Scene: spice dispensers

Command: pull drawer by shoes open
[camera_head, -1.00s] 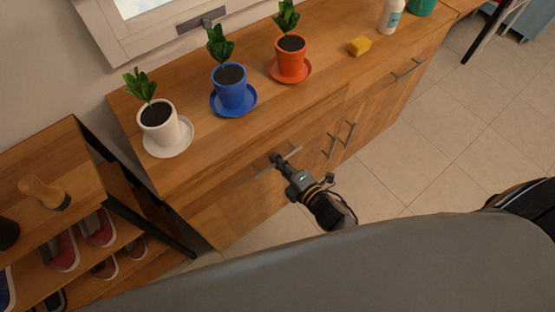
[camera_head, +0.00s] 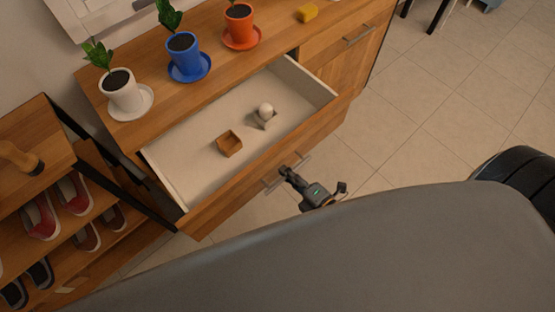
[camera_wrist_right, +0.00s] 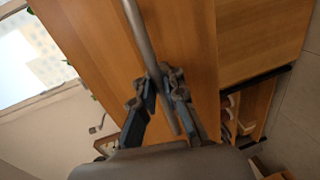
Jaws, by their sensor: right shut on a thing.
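The drawer (camera_head: 190,221) beside the shoe rack stands open, pulled well out of the wooden cabinet. Inside its white interior are a small brown box (camera_head: 229,144) and a small holder with a white round thing (camera_head: 265,112). My right gripper (camera_head: 286,173) is at the drawer front, shut on the metal bar handle (camera_head: 304,160). In the right wrist view the handle (camera_wrist_right: 138,35) runs between the two fingers (camera_wrist_right: 165,95). Several shoes (camera_head: 75,194) sit on the rack to the left. My left gripper is not in view.
On the cabinet top (camera_head: 270,48) stand a white pot (camera_head: 122,95), a blue pot (camera_head: 184,55), an orange pot (camera_head: 240,22) and a yellow sponge (camera_head: 307,13). The shoe rack (camera_head: 35,150) is close on the left. Tiled floor (camera_head: 430,110) is clear to the right.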

